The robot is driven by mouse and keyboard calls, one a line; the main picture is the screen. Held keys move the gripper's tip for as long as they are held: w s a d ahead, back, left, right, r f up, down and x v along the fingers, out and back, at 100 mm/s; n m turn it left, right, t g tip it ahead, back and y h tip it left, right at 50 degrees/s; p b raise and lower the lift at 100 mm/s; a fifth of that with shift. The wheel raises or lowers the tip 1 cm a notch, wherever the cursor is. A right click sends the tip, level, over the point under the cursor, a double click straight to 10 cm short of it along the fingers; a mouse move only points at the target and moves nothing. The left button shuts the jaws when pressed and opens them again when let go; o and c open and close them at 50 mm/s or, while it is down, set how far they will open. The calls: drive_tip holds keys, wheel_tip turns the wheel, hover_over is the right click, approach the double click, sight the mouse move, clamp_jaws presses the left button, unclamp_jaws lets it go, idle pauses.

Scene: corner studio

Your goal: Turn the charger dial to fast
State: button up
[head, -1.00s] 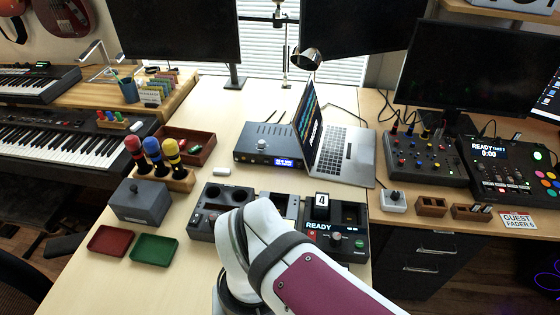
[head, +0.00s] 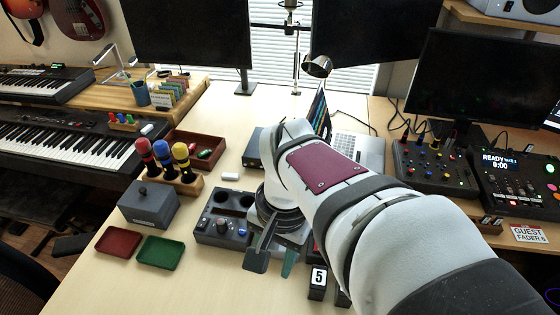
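A dark grey unit (head: 213,240) with two round wells stands on the table left of my gripper. A dark round dial (head: 221,225) sits on its front face, with a small red spot to its left and a small light to its right. The markings around the dial are too small to read, so I cannot tell its setting. My gripper (head: 273,263) points down and toward the camera at the unit's right end. Its two fingers are apart and nothing shows between them. It is to the right of the dial, apart from it. My arm hides the table behind it.
A grey lidded box (head: 148,205), red tray (head: 118,242) and green tray (head: 160,252) lie to the left. A rack of coloured-top handles (head: 185,184) stands behind. The table front is clear.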

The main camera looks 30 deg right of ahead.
drive_tip(key=shift+o, duration=1.1)
drive_tip(key=w+d+m, duration=0.2)
drive_tip(key=d+m, duration=0.2)
drive_tip(key=d, duration=0.5)
drive_tip(key=shift+w+f+h, duration=0.25)
drive_tip(key=shift+w+h, duration=0.05)
drive_tip(key=shift+h, duration=0.1)
drive_tip(key=d+m, duration=0.1)
drive_tip(key=d, duration=0.3)
drive_tip(key=d+f+m, duration=0.1)
drive_tip(key=d+m, duration=0.1)
drive_tip(key=d, duration=0.2)
drive_tip(key=s+d+m, duration=0.1)
drive_tip(key=d+m, duration=0.1)
drive_tip(key=d, duration=0.2)
drive_tip(key=shift+s+d+f, duration=0.1)
drive_tip(key=shift+f, duration=0.25)
drive_tip(key=f, duration=1.5)
drive_tip(key=shift+w+f, duration=0.25)
drive_tip(key=shift+f, duration=0.1)
clamp_jaws()
